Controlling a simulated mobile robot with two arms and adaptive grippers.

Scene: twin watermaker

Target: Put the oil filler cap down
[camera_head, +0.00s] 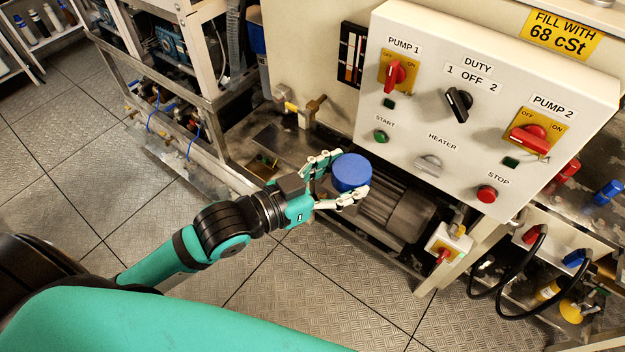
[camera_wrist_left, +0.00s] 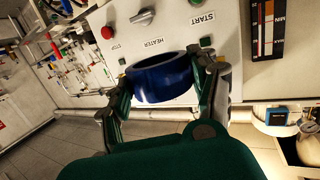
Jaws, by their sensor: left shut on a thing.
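The oil filler cap is a round blue cap (camera_head: 351,172) in the middle of the head view. My left gripper (camera_head: 343,178) is shut on it, with a finger on either side. In the left wrist view the blue cap (camera_wrist_left: 162,78) sits between the two fingers of my left gripper (camera_wrist_left: 165,85), held in the air in front of the control panel. In the head view it appears above the grey motor, apart from the panel. My right gripper is not in view.
The white control panel (camera_head: 470,75) with switches and buttons stands behind the cap. A grey finned motor (camera_head: 395,212) is below it. Black hoses (camera_head: 510,270) hang at the lower right. The tiled metal floor (camera_head: 90,190) is open at the left.

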